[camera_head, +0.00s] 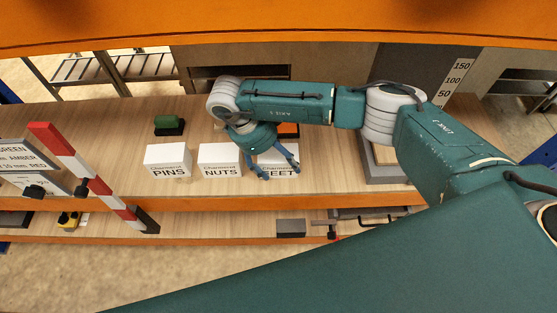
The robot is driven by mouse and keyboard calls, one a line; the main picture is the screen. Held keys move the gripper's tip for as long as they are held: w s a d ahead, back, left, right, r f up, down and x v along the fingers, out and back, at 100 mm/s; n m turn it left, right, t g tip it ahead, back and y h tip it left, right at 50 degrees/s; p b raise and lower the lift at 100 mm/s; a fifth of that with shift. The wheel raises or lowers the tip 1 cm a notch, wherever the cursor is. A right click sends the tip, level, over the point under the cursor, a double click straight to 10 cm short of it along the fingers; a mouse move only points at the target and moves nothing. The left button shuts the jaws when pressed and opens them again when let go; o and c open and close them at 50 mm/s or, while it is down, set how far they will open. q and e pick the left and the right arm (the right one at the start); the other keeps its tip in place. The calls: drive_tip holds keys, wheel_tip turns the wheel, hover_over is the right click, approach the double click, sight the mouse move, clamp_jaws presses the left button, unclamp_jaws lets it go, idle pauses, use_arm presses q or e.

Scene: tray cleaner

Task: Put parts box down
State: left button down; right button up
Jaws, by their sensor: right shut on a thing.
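Three white parts boxes stand in a row near the front edge of the upper wooden shelf (110,130). They are labelled PINS (168,160), NUTS (220,160) and FEET (278,160). My right gripper (279,172) reaches down from above with its blue-grey fingers at the FEET box and is shut on it. The fingers cover part of its top and label. The FEET box is level beside the NUTS box; I cannot tell whether its base touches the shelf. My left gripper is not in view.
A green block (169,125) and an orange item (287,130) are behind the boxes. A red and white striped bar (85,170) and a sign (25,160) stand at the left. A grey tray (388,175) lies right of the FEET box. A lower shelf (220,225) holds small items.

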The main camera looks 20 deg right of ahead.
drive_tip(key=o, duration=1.4)
drive_tip(key=b+v, duration=0.2)
drive_tip(key=v, duration=0.4)
drive_tip(key=shift+w+a+r, duration=0.1)
drive_tip(key=shift+a+r, duration=0.1)
drive_tip(key=shift+r, duration=0.05)
drive_tip(key=shift+a+r+b, duration=0.1)
drive_tip(key=shift+r+b, duration=0.2)
drive_tip(key=shift+r, duration=0.2)
